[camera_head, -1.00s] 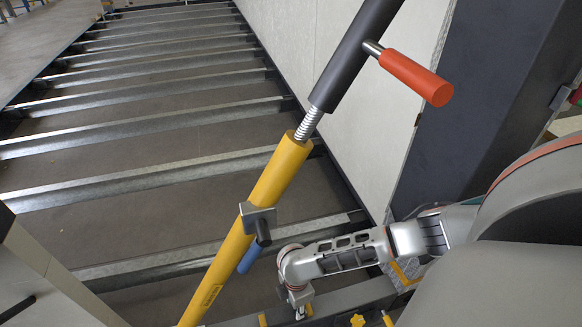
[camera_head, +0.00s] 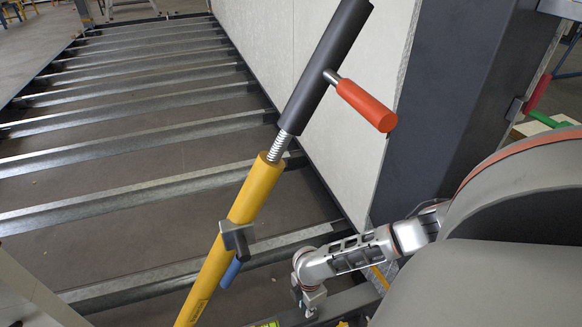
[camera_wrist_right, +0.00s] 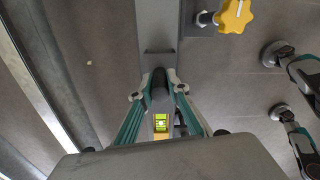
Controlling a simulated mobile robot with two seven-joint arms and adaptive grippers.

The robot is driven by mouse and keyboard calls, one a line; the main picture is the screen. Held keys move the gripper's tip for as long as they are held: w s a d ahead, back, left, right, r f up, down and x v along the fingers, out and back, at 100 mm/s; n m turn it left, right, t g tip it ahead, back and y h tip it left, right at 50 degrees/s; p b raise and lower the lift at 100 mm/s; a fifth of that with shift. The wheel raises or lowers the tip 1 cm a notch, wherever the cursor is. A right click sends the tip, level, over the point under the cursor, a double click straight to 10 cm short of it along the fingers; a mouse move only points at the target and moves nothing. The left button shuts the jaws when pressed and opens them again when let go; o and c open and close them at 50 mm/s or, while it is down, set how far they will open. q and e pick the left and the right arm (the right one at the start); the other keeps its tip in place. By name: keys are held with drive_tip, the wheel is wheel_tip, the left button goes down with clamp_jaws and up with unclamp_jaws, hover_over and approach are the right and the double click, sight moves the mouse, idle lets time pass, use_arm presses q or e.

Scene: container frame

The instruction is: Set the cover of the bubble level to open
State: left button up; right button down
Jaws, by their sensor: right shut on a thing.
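The bubble level (camera_wrist_right: 161,123) shows as a small bright yellow-green vial between the fingers in the right wrist view. A yellow-green patch at the bottom edge of the head view (camera_head: 268,323) looks like the same level. The vial face is exposed. My right gripper (camera_wrist_right: 159,80) is shut on a dark piece beside the vial, which appears to be the cover (camera_wrist_right: 159,95); the fingers hide most of it. In the head view my right gripper (camera_head: 312,306) points down near the bottom edge, right of the yellow pole. My left gripper is not in view.
A yellow pole (camera_head: 243,205) with a black upper tube, red handle (camera_head: 366,104) and blue lever (camera_head: 230,272) leans in front of the frame's cross beams (camera_head: 130,138). A dark post (camera_head: 450,100) stands at right. A yellow knob (camera_wrist_right: 235,15) sits beyond the gripper.

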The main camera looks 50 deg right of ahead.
drive_tip(key=s+d, duration=0.1)
drive_tip(key=d, duration=0.2)
drive_tip(key=s+d, duration=0.1)
drive_tip(key=shift+s+d, duration=0.15)
drive_tip(key=shift+s, duration=0.2)
drive_tip(key=c, duration=1.9)
unclamp_jaws()
